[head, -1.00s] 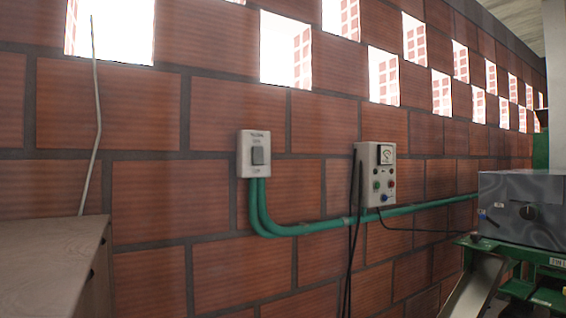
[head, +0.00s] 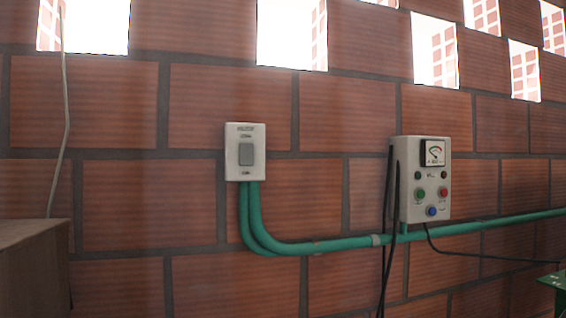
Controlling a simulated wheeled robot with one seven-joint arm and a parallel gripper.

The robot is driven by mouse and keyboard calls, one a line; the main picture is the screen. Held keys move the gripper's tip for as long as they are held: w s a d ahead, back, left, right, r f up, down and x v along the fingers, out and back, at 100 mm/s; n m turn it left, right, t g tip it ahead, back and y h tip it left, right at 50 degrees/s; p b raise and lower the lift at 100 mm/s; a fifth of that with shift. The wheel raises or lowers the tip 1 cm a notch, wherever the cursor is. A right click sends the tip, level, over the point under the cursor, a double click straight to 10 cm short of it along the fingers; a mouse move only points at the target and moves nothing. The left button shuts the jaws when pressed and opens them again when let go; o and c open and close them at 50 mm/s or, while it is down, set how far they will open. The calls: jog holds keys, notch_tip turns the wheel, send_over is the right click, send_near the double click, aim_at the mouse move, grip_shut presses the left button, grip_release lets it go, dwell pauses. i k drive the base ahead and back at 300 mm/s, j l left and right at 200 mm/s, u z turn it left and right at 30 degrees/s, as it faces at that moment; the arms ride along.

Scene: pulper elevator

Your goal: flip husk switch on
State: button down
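A white switch box (head: 245,172) is mounted on the brick wall, left of the middle in the head view. It has a grey rocker (head: 246,154) in its centre, with small dark lettering above and below that is too blurred to read surely. Which way the rocker is tipped I cannot tell. Two green conduits (head: 254,215) leave its underside and bend right along the wall. My gripper is not in the head view.
A grey control box (head: 409,205) with a dial gauge and several coloured buttons hangs on the wall to the right, with black cables below. A brown cabinet (head: 35,265) stands at lower left. Part of a green frame (head: 555,279) shows at lower right.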

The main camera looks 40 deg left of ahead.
aim_at(246, 150)
jog(key=i+l+u, duration=0.1)
jog(key=i, duration=0.25)
jog(key=i+l, duration=0.3)
jog(key=i+j+u, duration=0.1)
jog(key=i+u, duration=0.15)
jog(key=u, duration=0.25)
jog(key=i+u, duration=0.25)
jog(key=u, duration=0.2)
jog(key=i+l+u, duration=0.15)
jog(key=u, duration=0.35)
jog(key=i, duration=0.1)
